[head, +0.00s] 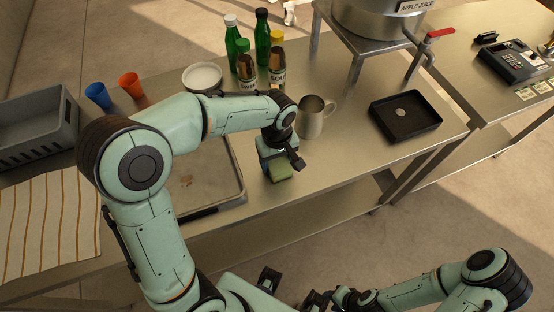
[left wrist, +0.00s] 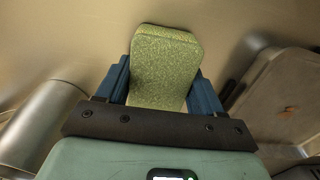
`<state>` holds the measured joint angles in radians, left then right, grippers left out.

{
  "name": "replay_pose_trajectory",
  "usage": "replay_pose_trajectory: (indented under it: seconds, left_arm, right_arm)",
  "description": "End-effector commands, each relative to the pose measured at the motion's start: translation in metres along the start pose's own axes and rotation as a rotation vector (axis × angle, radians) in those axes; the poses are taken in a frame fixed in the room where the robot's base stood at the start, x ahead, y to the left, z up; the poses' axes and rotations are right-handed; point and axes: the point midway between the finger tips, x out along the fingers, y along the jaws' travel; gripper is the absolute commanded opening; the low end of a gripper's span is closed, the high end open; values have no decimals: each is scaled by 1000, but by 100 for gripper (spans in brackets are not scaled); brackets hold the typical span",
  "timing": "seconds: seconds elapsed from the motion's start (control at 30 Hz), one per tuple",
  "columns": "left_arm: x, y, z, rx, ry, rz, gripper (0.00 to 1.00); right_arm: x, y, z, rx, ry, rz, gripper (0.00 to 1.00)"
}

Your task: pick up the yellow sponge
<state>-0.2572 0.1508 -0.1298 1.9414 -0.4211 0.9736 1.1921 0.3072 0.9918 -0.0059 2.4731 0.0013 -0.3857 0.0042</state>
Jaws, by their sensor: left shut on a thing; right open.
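The yellow sponge (head: 281,173), a dull yellow-green block, is between the fingers of my left gripper (head: 278,163), near the front edge of the steel table. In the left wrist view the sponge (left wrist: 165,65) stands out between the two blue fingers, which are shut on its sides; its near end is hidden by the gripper. I cannot tell whether it touches the tabletop. My right gripper (head: 292,290) is open and empty at the bottom of the head view, away from the table.
A metal pitcher (head: 311,118) stands just behind the sponge, right of the gripper. A tray (head: 240,188) lies close on the left. A black tray (head: 405,116) is to the right. Green bottles (head: 263,38) and a white bowl (head: 203,78) stand behind. The table between pitcher and black tray is clear.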

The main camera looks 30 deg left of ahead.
Motion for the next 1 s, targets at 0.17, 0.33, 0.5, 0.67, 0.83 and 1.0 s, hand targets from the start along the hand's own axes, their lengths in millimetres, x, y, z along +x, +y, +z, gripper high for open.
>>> replay_pose_trajectory:
  seconds: [0.17,0.33,0.5,0.67,0.83,1.0]
  left_arm:
    - [-23,1,-1,0,2,4,35]
    - [-64,1,-1,0,4,7,35]
    - [-116,1,-1,0,4,8,35]
    - [-157,1,-1,0,3,5,35]
    - [-184,1,0,0,2,4,35]
    - [-195,0,0,0,1,1,35]
  right_arm:
    - [-4,-2,-1,-1,2,-1,43]
    - [-10,-5,-3,-2,5,-2,43]
    - [-19,-9,-6,-4,11,-4,43]
    - [-28,-13,-9,-6,16,-5,43]
    - [-34,-16,-11,-7,20,-7,43]
    - [-36,-17,-12,-8,21,-7,43]
